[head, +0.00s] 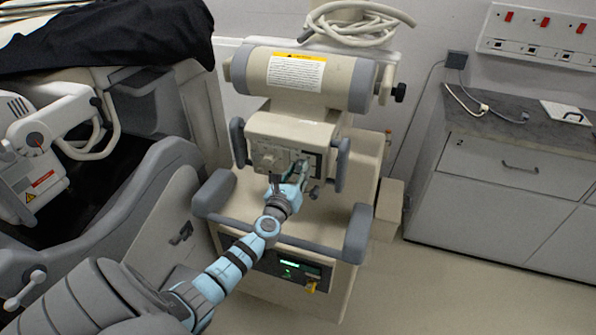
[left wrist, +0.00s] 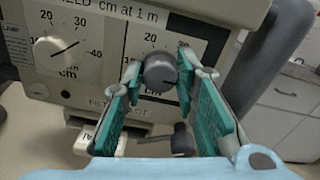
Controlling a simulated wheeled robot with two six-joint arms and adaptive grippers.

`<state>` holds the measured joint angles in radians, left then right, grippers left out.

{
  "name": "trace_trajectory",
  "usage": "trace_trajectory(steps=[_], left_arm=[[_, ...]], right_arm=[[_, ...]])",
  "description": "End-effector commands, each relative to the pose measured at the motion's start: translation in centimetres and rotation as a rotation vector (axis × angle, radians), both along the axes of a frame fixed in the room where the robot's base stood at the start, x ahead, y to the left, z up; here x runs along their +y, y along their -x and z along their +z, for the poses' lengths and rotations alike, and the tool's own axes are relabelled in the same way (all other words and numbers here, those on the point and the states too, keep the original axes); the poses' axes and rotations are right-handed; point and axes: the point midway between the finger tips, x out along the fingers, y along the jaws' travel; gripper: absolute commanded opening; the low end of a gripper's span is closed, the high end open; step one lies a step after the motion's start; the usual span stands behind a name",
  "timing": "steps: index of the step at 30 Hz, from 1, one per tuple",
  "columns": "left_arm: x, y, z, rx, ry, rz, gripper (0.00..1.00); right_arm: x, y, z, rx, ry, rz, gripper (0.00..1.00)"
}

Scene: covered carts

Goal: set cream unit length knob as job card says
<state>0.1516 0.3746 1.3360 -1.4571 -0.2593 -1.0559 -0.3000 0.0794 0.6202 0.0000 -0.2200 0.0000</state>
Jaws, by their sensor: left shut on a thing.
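The cream unit (head: 318,130) stands in the middle of the head view, with a dial panel on its front. In the left wrist view, the panel (left wrist: 105,50) reads "cm at 1 m" above two dials. The left dial knob (left wrist: 63,48) is pale, and its dark pointer line points up and right, between 30 and 40. The right dial knob (left wrist: 160,69) is dark grey and sits between the fingers of my left gripper (head: 297,172), which is shut on it. The fingers cover part of its scale, and its pointer setting is not clear. My right gripper is not in view.
A grey bumper rail (head: 290,233) runs round the unit's front below my arm. Another machine (head: 40,150), partly under a dark cover (head: 110,38), stands at left. A cabinet (head: 510,165) at right carries a white board (head: 567,112), its text unreadable. Floor is clear at lower right.

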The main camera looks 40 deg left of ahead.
Motion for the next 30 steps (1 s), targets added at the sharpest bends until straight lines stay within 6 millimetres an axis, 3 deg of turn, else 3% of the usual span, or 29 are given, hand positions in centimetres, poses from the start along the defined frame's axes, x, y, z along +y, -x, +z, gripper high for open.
trace_trajectory(steps=[9,10,13,23,26,30], left_arm=[[0.0,0.1,-0.3,0.006,-0.002,0.0,0.0],[0.0,0.1,-0.3,0.006,-0.002,0.0,0.3],[0.0,0.1,-0.2,0.005,-0.001,0.0,0.46],[-0.1,0.2,-0.1,0.002,-0.003,-0.001,0.47],[-0.5,1.4,-0.1,0.002,-0.004,-0.001,0.47],[-1.7,4.9,-0.2,0.005,-0.001,-0.003,0.47]], right_arm=[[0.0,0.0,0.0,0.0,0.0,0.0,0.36],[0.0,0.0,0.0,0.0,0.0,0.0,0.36],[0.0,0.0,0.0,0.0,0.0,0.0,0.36],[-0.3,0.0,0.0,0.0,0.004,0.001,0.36],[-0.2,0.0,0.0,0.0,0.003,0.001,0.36],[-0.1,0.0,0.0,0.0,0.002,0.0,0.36]])
